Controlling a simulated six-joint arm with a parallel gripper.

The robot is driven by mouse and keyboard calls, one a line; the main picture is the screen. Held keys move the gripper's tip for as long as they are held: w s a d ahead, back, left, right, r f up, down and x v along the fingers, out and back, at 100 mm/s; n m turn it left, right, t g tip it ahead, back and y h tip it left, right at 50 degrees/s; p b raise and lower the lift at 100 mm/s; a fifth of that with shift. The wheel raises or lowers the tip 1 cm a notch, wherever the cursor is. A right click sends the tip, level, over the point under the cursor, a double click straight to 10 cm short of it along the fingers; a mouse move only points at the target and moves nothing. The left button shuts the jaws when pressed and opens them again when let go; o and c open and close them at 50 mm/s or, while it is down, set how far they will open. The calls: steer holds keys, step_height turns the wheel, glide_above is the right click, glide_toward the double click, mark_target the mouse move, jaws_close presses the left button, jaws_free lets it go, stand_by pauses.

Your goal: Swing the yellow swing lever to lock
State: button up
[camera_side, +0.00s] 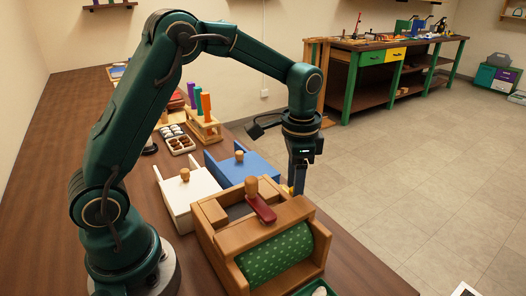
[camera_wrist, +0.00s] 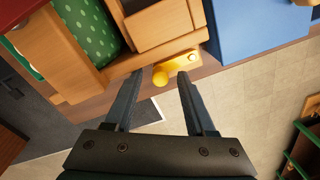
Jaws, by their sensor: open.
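The yellow swing lever (camera_wrist: 178,66) shows in the wrist view on the side of the wooden fixture (camera_wrist: 70,75), with a round knob at its left end. My gripper (camera_wrist: 159,82) is open, with its two dark fingers on either side of the lever's knob end; I cannot tell whether they touch it. In the side view my gripper (camera_side: 298,188) points down at the far right side of the wooden fixture (camera_side: 225,245). Only a small bit of yellow shows there beside the fingers. The fixture holds a green dotted roll (camera_side: 275,255) and carries a dark red lever with a wooden knob (camera_side: 259,205).
A blue box (camera_side: 245,172) and a white box (camera_side: 190,195) with wooden knobs stand just behind the fixture. A rack with coloured pegs (camera_side: 203,120) and a tray (camera_side: 178,140) lie farther back. The table edge is close on the right, with open floor beyond.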

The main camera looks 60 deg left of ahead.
steer(key=shift+d+r, duration=0.1)
steer(key=shift+r, duration=2.2)
steer(key=shift+r, duration=0.25)
steer(key=s+r+n+t, duration=0.1)
steer(key=s+r+t, duration=0.2)
steer(key=s+r, duration=0.45)
steer(key=s+f+n, duration=0.1)
steer(key=s, duration=0.2)
steer(key=s+d+f+n+t, duration=0.1)
steer(key=s, duration=0.2)
steer(key=s+f+n+t, duration=0.1)
steer(key=s+f+n, duration=0.1)
steer(key=s, duration=0.1)
steer(key=shift+d+h, duration=0.25)
steer(key=shift+h, duration=0.05)
steer(key=shift+n, duration=0.3)
